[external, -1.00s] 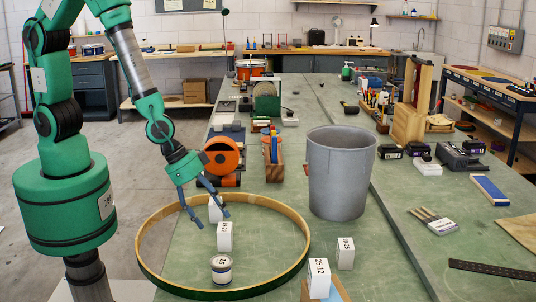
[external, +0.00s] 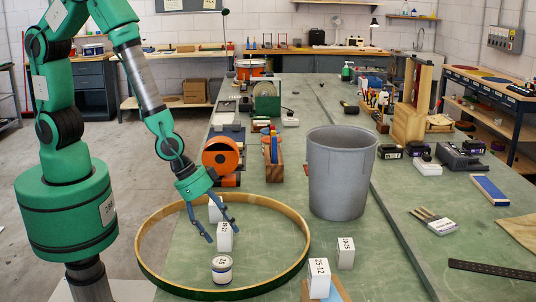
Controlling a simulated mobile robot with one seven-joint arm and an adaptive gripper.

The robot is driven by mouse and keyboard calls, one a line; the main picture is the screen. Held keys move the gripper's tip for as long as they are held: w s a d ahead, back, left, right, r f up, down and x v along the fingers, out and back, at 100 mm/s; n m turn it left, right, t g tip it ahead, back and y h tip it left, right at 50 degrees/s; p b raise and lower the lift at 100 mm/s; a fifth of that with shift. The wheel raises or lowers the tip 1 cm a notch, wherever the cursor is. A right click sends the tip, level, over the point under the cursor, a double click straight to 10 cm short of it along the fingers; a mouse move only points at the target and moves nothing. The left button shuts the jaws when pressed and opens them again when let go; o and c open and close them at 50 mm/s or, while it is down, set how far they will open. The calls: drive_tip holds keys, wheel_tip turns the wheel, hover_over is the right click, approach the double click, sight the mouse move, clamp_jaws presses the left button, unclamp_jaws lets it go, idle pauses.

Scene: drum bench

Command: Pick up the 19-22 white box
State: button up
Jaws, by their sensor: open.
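A small upright white box (external: 225,238) stands on the green bench inside a large wooden hoop; its printed label is too small to read surely, but looks like the 19-22 one. My gripper (external: 223,235) is open and empty, pointing down, with its two blue fingers apart on either side of the upper part of this box. I cannot tell whether they touch it. A second white box (external: 214,212) stands just behind, partly hidden by my gripper. Another white box (external: 346,254) and a taller one (external: 319,279) stand outside the hoop to the right.
The wooden hoop (external: 303,248) surrounds the work spot like a low wall. A small labelled can (external: 221,270) stands in front of the box. A tall grey bin (external: 338,180) stands to the right, and an orange reel (external: 221,157) behind.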

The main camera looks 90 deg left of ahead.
sight(230, 227)
drive_tip(key=c, duration=1.3)
drive_tip(key=shift+r, duration=0.1)
drive_tip(key=shift+r+p, duration=1.2)
drive_tip(key=shift+r, duration=0.65)
drive_tip(key=s+a, duration=0.1)
drive_tip(key=s, duration=0.4)
drive_tip(key=s+a, duration=0.2)
drive_tip(key=s, duration=0.3)
drive_tip(key=s+a+r, duration=0.1)
drive_tip(key=s+a, duration=0.1)
drive_tip(key=s, duration=0.3)
drive_tip(key=shift+a, duration=0.2)
